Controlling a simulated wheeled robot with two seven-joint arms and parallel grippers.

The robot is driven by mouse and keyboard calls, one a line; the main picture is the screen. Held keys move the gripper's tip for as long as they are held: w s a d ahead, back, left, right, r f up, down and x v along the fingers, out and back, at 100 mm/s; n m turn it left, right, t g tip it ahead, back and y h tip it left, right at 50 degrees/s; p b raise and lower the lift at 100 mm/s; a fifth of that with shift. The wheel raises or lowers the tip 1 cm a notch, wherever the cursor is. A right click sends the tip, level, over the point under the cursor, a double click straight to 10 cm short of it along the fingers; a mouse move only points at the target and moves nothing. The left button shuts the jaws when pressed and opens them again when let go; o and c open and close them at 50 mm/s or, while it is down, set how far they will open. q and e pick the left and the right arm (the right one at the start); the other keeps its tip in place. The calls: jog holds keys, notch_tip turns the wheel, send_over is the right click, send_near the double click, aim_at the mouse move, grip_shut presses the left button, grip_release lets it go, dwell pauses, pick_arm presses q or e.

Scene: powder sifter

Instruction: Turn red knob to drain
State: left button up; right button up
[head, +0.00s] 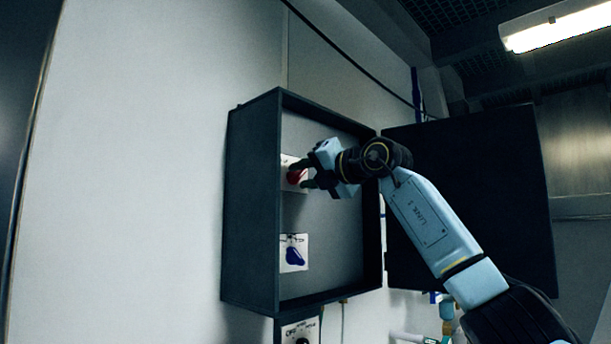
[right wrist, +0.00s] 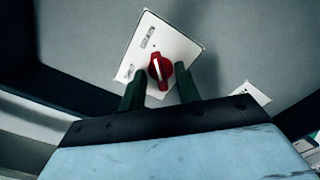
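The red knob (head: 296,177) sits on a white plate (head: 287,161) on the back wall of an open dark cabinet (head: 252,200). In the right wrist view the red knob (right wrist: 160,70) shows a white line pointing nearly straight up the picture, on a tilted white plate (right wrist: 178,47) with small labels too blurred to read. My right gripper (head: 303,175) reaches into the cabinet at the knob. Its fingers (right wrist: 160,85) are apart, one on each side of the knob; I cannot tell whether they touch it. My left gripper is not in view.
A blue knob (head: 294,255) on a white plate sits lower in the cabinet. The cabinet door (head: 470,200) stands open to the right, behind my right arm. Another small dial (head: 301,338) is below the cabinet. The wall (head: 150,170) to the left is bare.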

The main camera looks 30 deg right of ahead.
jog(key=b+v, duration=0.5)
jog(key=v, duration=0.8)
jog(key=shift+s+d, duration=0.15)
